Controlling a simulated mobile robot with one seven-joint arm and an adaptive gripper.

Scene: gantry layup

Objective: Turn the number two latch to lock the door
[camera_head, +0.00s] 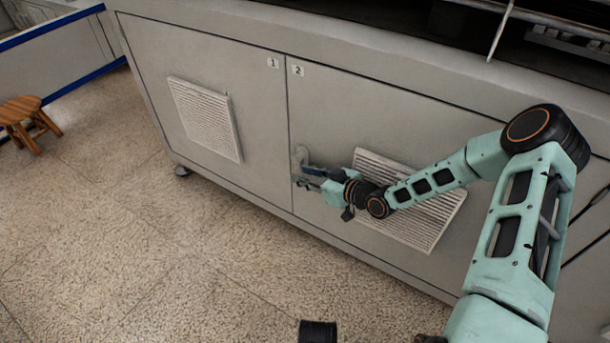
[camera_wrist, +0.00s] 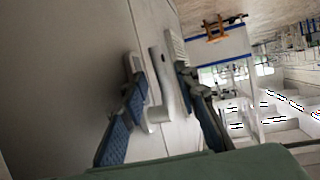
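The number two door (camera_head: 345,115) is the right-hand grey cabinet door, with a small "2" label (camera_head: 297,71) at its upper left corner. It looks closed, flush with the door beside it. Its grey latch (camera_head: 300,154) sits at the door's left edge, by the seam. My gripper (camera_head: 304,177) is at the latch and partly hides it. In the wrist view, the latch handle (camera_wrist: 162,90) lies between my gripper's two blue-padded fingers (camera_wrist: 161,80). The fingers are spread, with gaps seen beside the handle. Contact cannot be told.
The number one door (camera_head: 215,65), with a louvred vent (camera_head: 206,118), is to the left. Another vent (camera_head: 430,215) lies behind my arm. A wooden stool (camera_head: 25,122) stands far left. The speckled floor (camera_head: 150,240) before the cabinet is clear.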

